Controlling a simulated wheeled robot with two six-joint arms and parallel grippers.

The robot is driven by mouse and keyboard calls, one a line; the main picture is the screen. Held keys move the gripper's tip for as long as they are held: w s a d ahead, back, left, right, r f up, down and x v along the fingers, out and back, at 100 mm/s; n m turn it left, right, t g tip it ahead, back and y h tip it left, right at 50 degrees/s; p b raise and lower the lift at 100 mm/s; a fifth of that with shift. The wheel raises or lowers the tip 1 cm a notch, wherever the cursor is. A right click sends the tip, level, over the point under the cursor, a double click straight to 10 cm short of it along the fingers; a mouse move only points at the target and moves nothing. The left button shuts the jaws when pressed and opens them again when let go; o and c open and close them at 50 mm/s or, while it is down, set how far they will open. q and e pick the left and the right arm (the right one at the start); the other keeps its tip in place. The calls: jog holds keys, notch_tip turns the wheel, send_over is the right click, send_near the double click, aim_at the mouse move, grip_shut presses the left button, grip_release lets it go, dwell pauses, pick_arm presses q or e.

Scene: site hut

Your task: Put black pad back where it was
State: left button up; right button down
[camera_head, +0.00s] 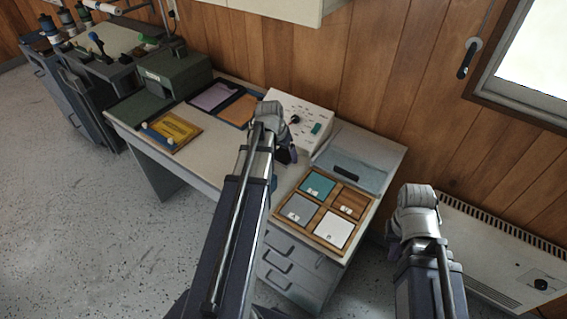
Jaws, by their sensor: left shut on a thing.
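A wooden tray (316,241) lies on the right part of the desk. It has a teal pad (318,185) at back left, a grey pad (299,208) at front left and a white pad (333,229) at front right. Its back-right compartment (352,201) shows bare wood with a small pale label. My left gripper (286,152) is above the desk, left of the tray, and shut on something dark. Its arm mostly hides this, so I cannot clearly make out a black pad. My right gripper (397,236) is right of the desk; its fingers are mostly hidden.
A white control box (300,118) and a grey slanted case (352,164) stand behind the tray. A yellow folder (173,131), a dark two-part tray (222,104) and a green box (173,75) are farther left. A heater (500,250) stands right.

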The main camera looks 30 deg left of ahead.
aim_at(282, 156)
pick_arm(q)
jog(key=shift+f+b, duration=1.6)
jog(key=shift+f, duration=0.15)
jog(key=shift+f, duration=0.1)
jog(key=shift+f, duration=0.15)
jog(key=o, duration=1.1)
jog(key=shift+r, duration=0.2)
jog(key=p+v, duration=1.1)
jog(key=v, duration=0.1)
